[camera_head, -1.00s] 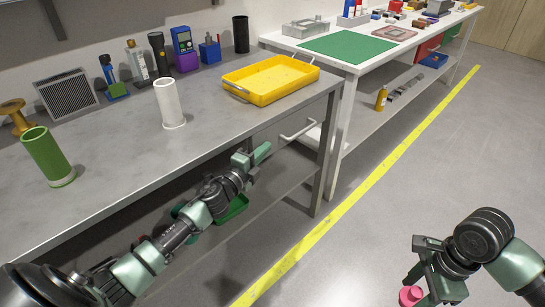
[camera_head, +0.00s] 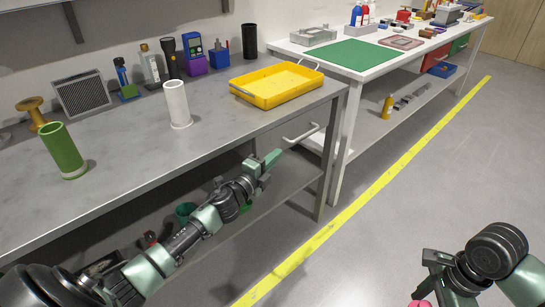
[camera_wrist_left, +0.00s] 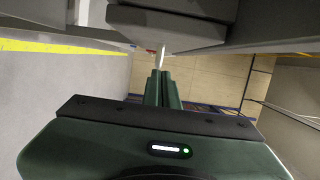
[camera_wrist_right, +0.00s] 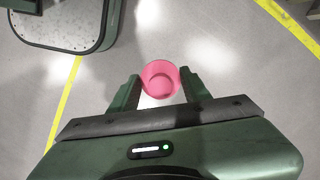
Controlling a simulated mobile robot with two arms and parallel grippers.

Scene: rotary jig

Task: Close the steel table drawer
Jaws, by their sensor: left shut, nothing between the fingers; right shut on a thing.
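The steel table (camera_head: 120,195) runs along the left in the head view. Its drawer (camera_head: 284,133) is under the top at the right end, with a pale bar handle (camera_head: 301,136). How far it stands out is hard to tell. My left gripper (camera_head: 273,157) is shut and empty, just left of and below the handle. In the left wrist view the shut fingers (camera_wrist_left: 162,88) point towards a pale bar, apparently the handle (camera_wrist_left: 161,57), below a dark grey block. My right gripper (camera_wrist_right: 160,88) is shut on a pink cup (camera_wrist_right: 160,79), over the floor, away from the table.
A yellow tray (camera_head: 277,87) stands on the steel table above the drawer. A white cylinder (camera_head: 177,104) and a green cylinder (camera_head: 63,151) stand further left. A white table (camera_head: 343,86) adjoins at the back right.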

